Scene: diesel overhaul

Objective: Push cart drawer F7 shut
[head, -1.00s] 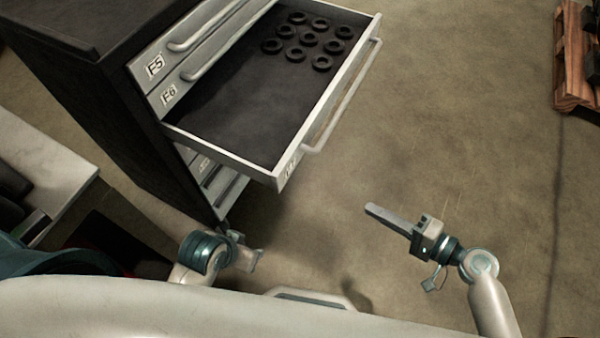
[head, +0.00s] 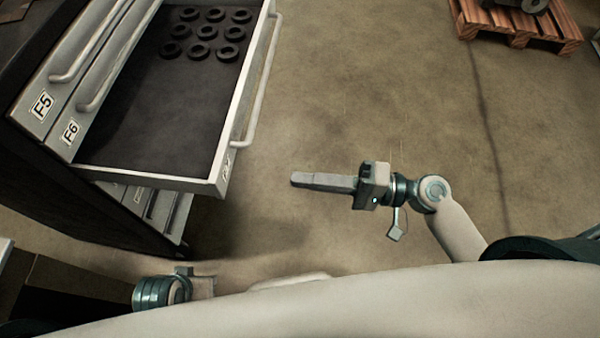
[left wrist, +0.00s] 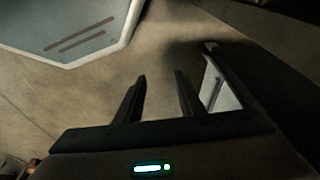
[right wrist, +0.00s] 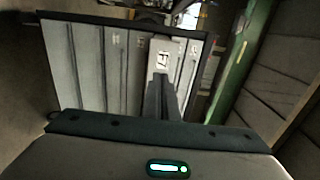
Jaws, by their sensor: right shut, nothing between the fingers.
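Drawer F7 (head: 226,168) is pulled far out of the dark cart, its long bar handle (head: 262,90) facing right in the head view. Its F7 label plate (right wrist: 162,60) shows in the right wrist view beyond the fingertips. My right gripper (head: 296,180) is shut and empty, pointing left, to the right of the drawer front and apart from it. Its closed fingers (right wrist: 161,80) overlap the drawer front in the right wrist view. My left gripper (head: 208,282) is low, below the cart; its fingers (left wrist: 160,82) are apart and empty in the left wrist view.
Several black rings (head: 206,32) lie inside the open drawer. Drawers F5 (head: 43,104) and F6 (head: 72,130) above it look shut. A wooden pallet (head: 520,25) stands at the upper right.

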